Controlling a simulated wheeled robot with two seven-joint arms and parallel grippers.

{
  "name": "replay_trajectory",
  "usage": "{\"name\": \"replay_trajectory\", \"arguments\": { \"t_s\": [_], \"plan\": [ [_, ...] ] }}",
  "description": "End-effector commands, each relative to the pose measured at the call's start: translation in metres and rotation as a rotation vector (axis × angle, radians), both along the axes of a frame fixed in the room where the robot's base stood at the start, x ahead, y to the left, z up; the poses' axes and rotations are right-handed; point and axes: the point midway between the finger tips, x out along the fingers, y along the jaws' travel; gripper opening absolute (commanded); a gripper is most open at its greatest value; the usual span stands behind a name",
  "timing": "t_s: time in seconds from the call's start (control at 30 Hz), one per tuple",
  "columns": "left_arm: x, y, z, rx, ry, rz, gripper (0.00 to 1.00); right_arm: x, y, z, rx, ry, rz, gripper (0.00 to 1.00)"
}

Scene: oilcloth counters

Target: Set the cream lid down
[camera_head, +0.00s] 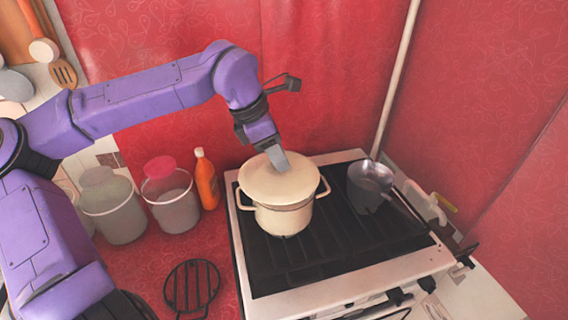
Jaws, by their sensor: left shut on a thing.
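The cream lid (264,184) is a round disc over the cream pot (285,217) on the stove. It looks slightly tilted and covers most of the pot's opening; I cannot tell whether it touches the rim all round. The pot is upright with a handle on each side. My left gripper (278,160) reaches down from above and is shut at the lid's top, near its far side; the lid's knob is hidden by the gripper. My right gripper does not show.
The stove (250,268) has a dark pan (370,180) on its right side. Left of it stand an orange bottle (206,180), a jar with a pink lid (170,200) and another jar (112,208). A black trivet (192,287) lies in front. A pale pole (396,80) rises behind the stove.

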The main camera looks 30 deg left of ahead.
Motion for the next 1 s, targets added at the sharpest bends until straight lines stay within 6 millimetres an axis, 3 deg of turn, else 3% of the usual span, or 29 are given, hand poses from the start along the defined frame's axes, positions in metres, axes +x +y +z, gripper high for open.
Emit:
{"name": "replay_trajectory", "arguments": {
  "t_s": [0.03,0.1,0.3,0.6,0.87,0.9,0.97,1.0],
  "plan": [
    [0.015,0.009,-0.001,0.009,0.006,0.007,0.00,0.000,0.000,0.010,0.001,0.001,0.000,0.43],
    [0.030,0.017,-0.024,0.012,0.009,0.004,0.00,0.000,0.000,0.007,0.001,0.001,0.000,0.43],
    [0.056,0.030,-0.057,0.005,0.010,0.003,0.00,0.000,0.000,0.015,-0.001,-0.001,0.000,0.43],
    [0.063,0.035,-0.098,0.004,0.008,0.001,0.00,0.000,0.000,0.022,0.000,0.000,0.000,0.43],
    [0.063,0.034,-0.101,0.004,0.007,0.001,0.00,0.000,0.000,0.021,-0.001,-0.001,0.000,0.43],
    [0.063,0.035,-0.101,0.004,0.007,0.001,0.42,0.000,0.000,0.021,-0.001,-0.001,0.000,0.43],
    [0.063,0.034,-0.100,0.004,0.007,0.001,0.58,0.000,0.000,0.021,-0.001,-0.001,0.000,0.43],
    [0.063,0.034,-0.100,0.004,0.007,0.001,0.58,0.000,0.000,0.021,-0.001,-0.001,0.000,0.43]
  ]
}}
